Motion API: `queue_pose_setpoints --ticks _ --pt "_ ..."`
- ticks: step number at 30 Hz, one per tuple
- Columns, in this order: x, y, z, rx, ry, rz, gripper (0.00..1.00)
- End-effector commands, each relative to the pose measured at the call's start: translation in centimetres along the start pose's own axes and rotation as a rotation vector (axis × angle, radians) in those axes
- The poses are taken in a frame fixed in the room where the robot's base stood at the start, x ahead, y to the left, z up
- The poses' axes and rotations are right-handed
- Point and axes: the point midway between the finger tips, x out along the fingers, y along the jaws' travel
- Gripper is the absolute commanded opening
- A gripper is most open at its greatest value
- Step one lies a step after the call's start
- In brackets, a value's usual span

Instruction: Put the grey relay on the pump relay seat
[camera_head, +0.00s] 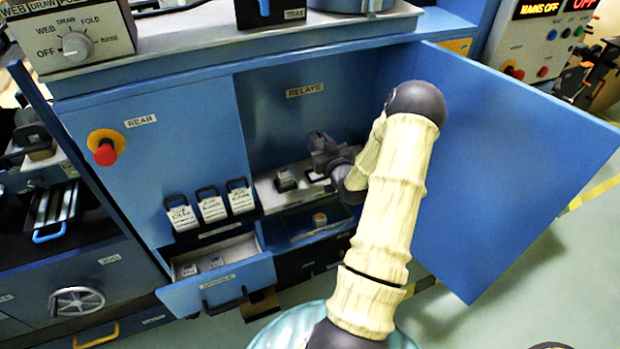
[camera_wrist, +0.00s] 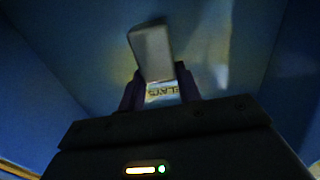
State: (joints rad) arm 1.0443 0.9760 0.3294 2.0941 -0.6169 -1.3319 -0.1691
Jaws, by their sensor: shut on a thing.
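My gripper (camera_head: 324,152) is inside the open relay cupboard, just above the pale shelf with the relay seats. In the wrist view my gripper (camera_wrist: 160,85) is shut on a grey block, the grey relay (camera_wrist: 151,52), which sticks out past the fingertips. The relay is hard to make out in the head view. A dark relay or seat (camera_head: 286,179) stands on the shelf (camera_head: 266,195) left of my gripper. Another seat-like piece (camera_head: 315,175) lies just under my gripper, partly hidden. I cannot read which seat is the pump's.
The cupboard door (camera_head: 510,160) stands open at the right, close to my arm. A lower tray (camera_head: 305,235) holds a small red-topped part (camera_head: 320,218). An open drawer (camera_head: 215,285) with small parts juts out at lower left. Several tags (camera_head: 212,208) hang on the left panel.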

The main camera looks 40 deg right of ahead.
Motion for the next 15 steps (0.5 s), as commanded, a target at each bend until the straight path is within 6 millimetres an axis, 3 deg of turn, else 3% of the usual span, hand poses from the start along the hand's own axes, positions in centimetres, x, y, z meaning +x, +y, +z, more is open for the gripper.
queue_pose_setpoints --ticks 10,15 --pt "0.0 0.3 -0.2 0.002 0.000 0.004 0.09" --pt "0.0 0.3 1.6 0.004 -0.002 0.004 0.09"
